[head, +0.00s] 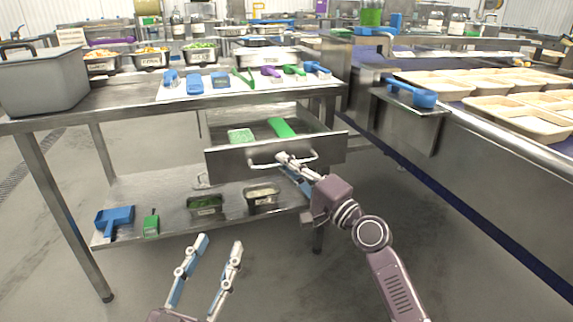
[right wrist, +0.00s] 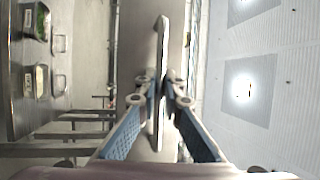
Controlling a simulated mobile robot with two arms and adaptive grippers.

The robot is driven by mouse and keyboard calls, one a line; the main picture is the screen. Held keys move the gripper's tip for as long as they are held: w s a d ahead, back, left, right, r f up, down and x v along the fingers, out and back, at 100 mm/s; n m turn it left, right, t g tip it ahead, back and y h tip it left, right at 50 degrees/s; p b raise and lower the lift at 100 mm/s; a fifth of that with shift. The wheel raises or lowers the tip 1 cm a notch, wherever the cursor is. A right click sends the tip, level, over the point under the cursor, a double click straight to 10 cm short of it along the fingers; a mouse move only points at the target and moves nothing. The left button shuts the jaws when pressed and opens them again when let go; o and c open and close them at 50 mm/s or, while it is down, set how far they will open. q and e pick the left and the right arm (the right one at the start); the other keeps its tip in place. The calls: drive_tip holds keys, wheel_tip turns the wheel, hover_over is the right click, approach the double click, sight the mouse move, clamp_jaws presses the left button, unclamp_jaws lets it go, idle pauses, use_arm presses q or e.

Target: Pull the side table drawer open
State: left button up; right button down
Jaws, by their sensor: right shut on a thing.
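The side table drawer (head: 228,165) is a metal drawer under the table top, and it stands pulled out, with its inside showing. A green-lidded or green-topped item (head: 241,136) and a green tool (head: 282,127) lie in it. The drawer's bar handle (head: 264,164) is on its front; it also shows upright in the right wrist view (right wrist: 161,50). My right gripper (head: 284,160) is shut on the handle, with its fingers on both sides of the bar (right wrist: 158,95). My left gripper (head: 219,243) is open and empty, low in front of the table.
The side table (head: 125,98) carries a grey bin (head: 45,85), food pans and a white mat with several utensils. Its lower shelf (head: 165,193) holds a blue scoop (head: 114,219) and small containers. A conveyor with trays (head: 520,118) stands at the right. The floor in front is clear.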

drive_tip(key=shift+s, duration=0.1)
drive_tip(key=c, duration=2)
unclamp_jaws()
drive_tip(key=shift+c, duration=0.2)
drive_tip(key=v, duration=1.2)
drive_tip(key=shift+f, duration=0.1)
